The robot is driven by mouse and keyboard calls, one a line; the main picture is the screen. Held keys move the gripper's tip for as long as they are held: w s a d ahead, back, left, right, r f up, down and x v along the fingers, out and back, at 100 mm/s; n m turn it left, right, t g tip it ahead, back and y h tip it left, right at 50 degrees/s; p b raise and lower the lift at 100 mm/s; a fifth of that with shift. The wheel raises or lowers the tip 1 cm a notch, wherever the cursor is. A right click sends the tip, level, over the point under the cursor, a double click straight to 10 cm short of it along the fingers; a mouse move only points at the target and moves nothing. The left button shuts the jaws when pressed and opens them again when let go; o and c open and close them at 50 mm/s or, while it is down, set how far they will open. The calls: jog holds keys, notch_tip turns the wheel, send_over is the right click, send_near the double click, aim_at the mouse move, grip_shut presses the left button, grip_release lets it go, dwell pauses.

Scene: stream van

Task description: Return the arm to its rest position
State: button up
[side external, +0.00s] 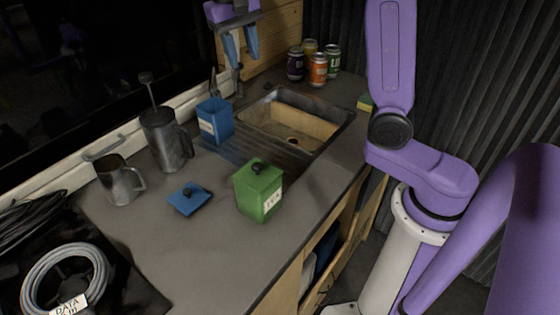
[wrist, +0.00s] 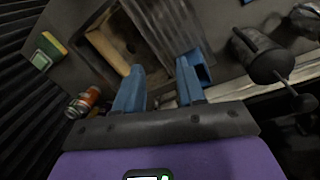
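My gripper (side external: 243,62) hangs in the air above the back of the counter, near the sink, with its blue fingers pointing down. In the wrist view my gripper (wrist: 159,68) has its two fingers well apart with nothing between them. An open blue canister (side external: 216,121) stands on the counter below it, beside the sink. The canister (wrist: 202,72) shows partly behind the right finger in the wrist view. Its blue lid (side external: 190,198) lies flat on the counter. A green canister (side external: 258,190) with its lid on stands at the counter's front.
A sink (side external: 345,117) is set into the counter (side external: 215,258). Several cans (side external: 318,70) stand at the back, with a sponge (side external: 366,102) to their right. A French press (side external: 166,140) and metal jug (side external: 119,180) stand left. A coiled cable (side external: 92,255) lies front left.

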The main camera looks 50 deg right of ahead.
jog(key=s+f+n, duration=0.4)
jog(key=s+n, duration=0.1)
jog(key=s, duration=0.4)
jog(key=s+f+n+y, duration=0.1)
jog(key=s+f+n, duration=0.3)
jog(key=s, duration=0.5)
jog(key=s+f+n+t+y, duration=0.1)
jog(key=s+f+n, duration=0.4)
jog(key=s+n, duration=0.3)
jog(key=shift+s, duration=0.85)
